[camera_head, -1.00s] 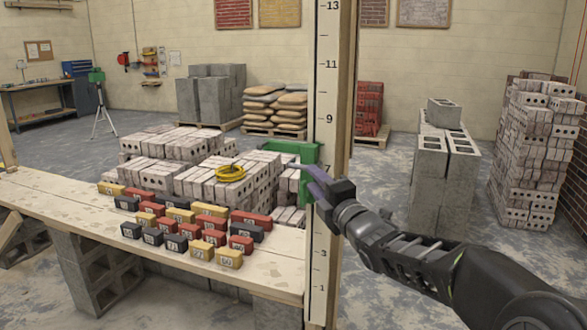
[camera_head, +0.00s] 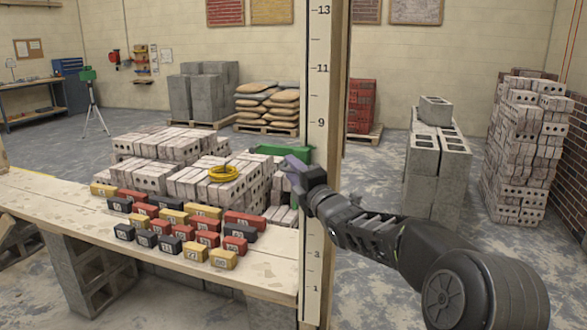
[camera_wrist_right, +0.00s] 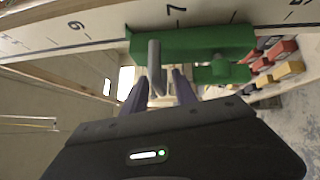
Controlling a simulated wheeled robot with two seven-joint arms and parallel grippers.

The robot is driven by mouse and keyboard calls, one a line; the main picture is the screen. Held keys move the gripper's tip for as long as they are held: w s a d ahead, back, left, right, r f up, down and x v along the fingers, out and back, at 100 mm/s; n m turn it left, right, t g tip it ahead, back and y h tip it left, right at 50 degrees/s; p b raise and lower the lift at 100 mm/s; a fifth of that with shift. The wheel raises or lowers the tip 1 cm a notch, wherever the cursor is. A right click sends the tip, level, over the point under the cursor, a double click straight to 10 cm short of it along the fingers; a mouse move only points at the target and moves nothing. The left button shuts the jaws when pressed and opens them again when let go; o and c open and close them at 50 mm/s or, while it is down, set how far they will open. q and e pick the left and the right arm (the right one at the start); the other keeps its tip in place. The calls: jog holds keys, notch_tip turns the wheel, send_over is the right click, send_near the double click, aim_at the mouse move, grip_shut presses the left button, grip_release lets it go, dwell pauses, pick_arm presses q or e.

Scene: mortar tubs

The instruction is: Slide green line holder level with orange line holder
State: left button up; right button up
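The green line holder (camera_head: 268,150) is on the upright measuring pole (camera_head: 316,90), near the 7 mark. It also shows in the right wrist view as a green block (camera_wrist_right: 200,41) with a grey peg (camera_wrist_right: 154,66) sticking out. My right gripper (camera_head: 292,170) is at the holder, partly covering it in the head view. In the wrist view its two purple fingers (camera_wrist_right: 163,80) are apart, with the peg seen between them; I cannot tell if they touch it. The orange line holder is not visible in these frames. My left gripper is out of view.
A wooden bench (camera_head: 50,200) left of the pole carries numbered blocks (camera_head: 170,242). Pale brick stacks (camera_head: 160,175) with a yellow line coil (camera_head: 223,173) stand behind it. Grey concrete blocks (camera_head: 436,165) stand right of the pole, with open floor between.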

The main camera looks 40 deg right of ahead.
jog(key=shift+c, duration=0.3)
grip_shut()
jog(key=shift+r, duration=0.1)
dwell(1.0)
